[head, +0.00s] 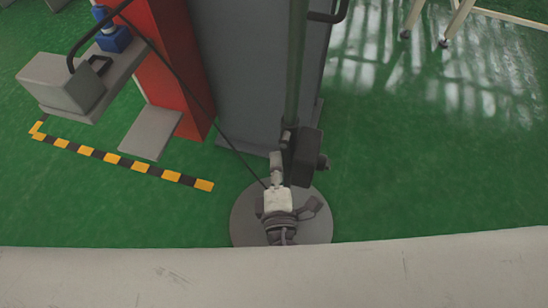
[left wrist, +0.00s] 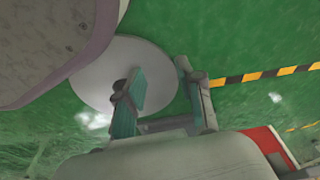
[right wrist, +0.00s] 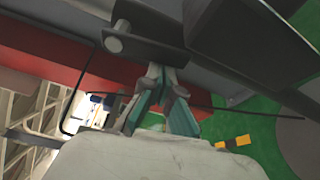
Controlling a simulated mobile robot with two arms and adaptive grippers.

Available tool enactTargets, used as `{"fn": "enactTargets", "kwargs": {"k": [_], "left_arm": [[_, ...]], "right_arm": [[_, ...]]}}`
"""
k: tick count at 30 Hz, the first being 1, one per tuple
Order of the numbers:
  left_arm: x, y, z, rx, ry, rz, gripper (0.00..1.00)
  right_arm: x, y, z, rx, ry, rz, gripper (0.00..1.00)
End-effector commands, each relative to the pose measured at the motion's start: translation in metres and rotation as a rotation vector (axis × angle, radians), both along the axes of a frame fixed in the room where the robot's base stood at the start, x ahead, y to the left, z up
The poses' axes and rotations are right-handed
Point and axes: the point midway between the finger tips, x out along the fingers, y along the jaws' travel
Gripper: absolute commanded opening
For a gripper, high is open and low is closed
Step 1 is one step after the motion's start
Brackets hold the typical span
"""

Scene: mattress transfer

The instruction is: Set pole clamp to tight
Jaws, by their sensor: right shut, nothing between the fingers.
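Contact cannot be told. My left gripper (left wrist: 160,77) is open and empty, seen against the round base (left wrist: 90,75).
The pole's round grey base (head: 243,228) stands on green floor. A grey cabinet (head: 240,70) and red column (head: 172,50) stand behind and left. A thin black cable (head: 210,120) crosses toward my right gripper. Floor to the right is clear (head: 430,170). A pale surface (head: 120,275) spans the front.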

Motion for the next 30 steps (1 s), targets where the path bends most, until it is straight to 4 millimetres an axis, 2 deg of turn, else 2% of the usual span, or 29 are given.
{"fn": "enactTargets", "kwargs": {"k": [4,15,30], "left_arm": [[-0.001,0.0,-0.002,0.0,0.0,0.0,0.37],[0.006,-0.001,0.007,-0.001,-0.009,0.001,0.37],[0.007,0.0,0.009,0.0,-0.006,0.002,0.37]], "right_arm": [[-0.001,-0.005,-0.001,0.0,-0.001,-0.001,0.0],[-0.005,-0.015,-0.001,0.001,-0.001,-0.001,0.0],[-0.005,-0.017,0.0,0.002,-0.001,-0.002,0.0]]}}
